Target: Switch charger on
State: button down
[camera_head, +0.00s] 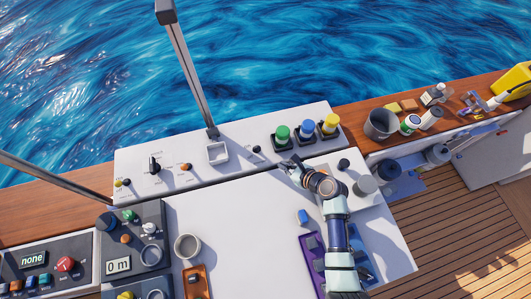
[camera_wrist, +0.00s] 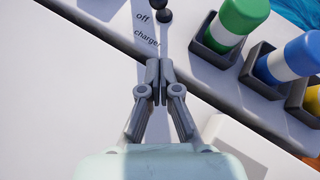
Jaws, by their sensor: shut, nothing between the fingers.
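The charger switch (camera_wrist: 164,15) is a small black knob at the top edge of the wrist view, partly cut off. The word "off" is printed to its left and "charger" below it. In the head view the small dark switch (camera_head: 257,149) sits on the white panel, left of the green-capped bottle. My gripper (camera_wrist: 159,66) is shut and empty. Its fingertips are just below the "charger" label in the wrist view, apart from the knob. In the head view my gripper (camera_head: 284,165) is at the panel's front edge, right of and below the switch.
Green (camera_head: 283,134), blue (camera_head: 307,129) and yellow (camera_head: 330,125) capped bottles stand in black holders close to the right of the switch. A white square socket (camera_head: 217,153) with a post is to the left. The white surface (camera_head: 235,210) in front is largely clear.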

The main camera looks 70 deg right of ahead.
aim_at(257, 149)
jog(key=shift+w+d+f+b, duration=0.2)
jog(key=shift+w+d+f, duration=0.4)
jog(key=shift+w, duration=0.9)
jog(key=shift+w+d+f+b, duration=0.2)
jog(key=shift+w+d+f, duration=0.4)
jog(key=shift+w, duration=0.95)
jog(key=shift+w+d+f+b, duration=0.2)
jog(key=shift+w+d+f, duration=0.4)
jog(key=shift+w, duration=0.9)
jog(key=shift+r, duration=0.15)
